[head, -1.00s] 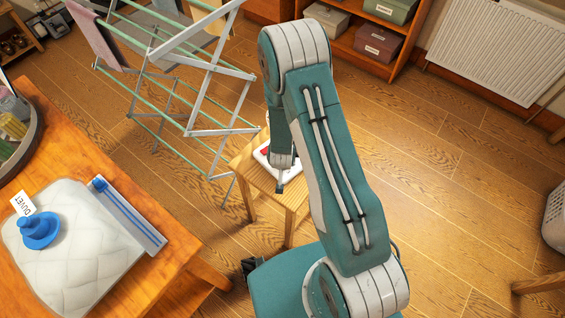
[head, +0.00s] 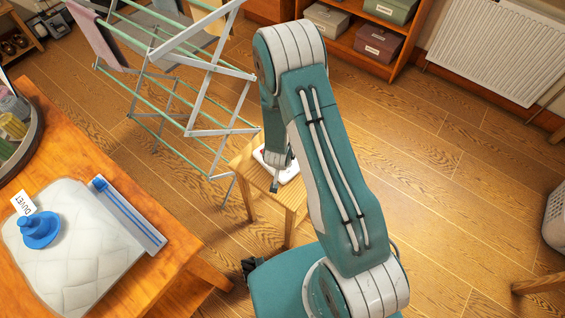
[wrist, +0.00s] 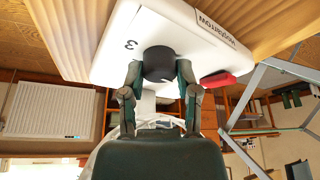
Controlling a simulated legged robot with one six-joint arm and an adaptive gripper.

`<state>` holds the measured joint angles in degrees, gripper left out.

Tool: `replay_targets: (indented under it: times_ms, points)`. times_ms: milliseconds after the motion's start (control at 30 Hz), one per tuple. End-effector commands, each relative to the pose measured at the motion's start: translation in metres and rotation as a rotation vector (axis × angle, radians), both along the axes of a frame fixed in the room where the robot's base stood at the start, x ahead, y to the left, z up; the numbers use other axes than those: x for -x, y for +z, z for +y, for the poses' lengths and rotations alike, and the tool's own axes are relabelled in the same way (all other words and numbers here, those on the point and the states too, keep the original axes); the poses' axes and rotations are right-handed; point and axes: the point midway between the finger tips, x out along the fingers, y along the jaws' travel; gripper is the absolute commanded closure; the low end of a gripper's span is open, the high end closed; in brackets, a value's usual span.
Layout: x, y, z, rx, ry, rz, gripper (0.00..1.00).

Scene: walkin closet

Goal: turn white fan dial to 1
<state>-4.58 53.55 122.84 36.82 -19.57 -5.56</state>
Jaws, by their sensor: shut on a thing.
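The white fan's base (wrist: 115,30) fills the top of the wrist view, with a dark round dial (wrist: 158,62) on it. A numeral 3 is printed left of the dial, and upside-down lettering is at the upper right. My gripper (wrist: 160,77) is shut on the dial, one finger on each side of it. The fingers and dial hide other markings and any pointer. In the head view, the fan base (head: 291,174) sits on a small wooden stool (head: 244,168), partly hidden by my arm. My gripper (head: 275,186) shows there only as a dark tip.
A red part (wrist: 217,79) is on the fan base right of the dial. A drying rack (head: 200,130) stands close left of the stool. A wooden table (head: 180,235) with a folded duvet (head: 80,270) is at the lower left.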

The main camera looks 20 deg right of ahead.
Motion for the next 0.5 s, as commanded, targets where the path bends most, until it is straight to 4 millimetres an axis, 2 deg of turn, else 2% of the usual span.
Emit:
replay_targets:
  times_ms: [500]
  points:
    - [-0.0006,-0.0013,0.0021,0.000,-0.408,0.002,1.00]
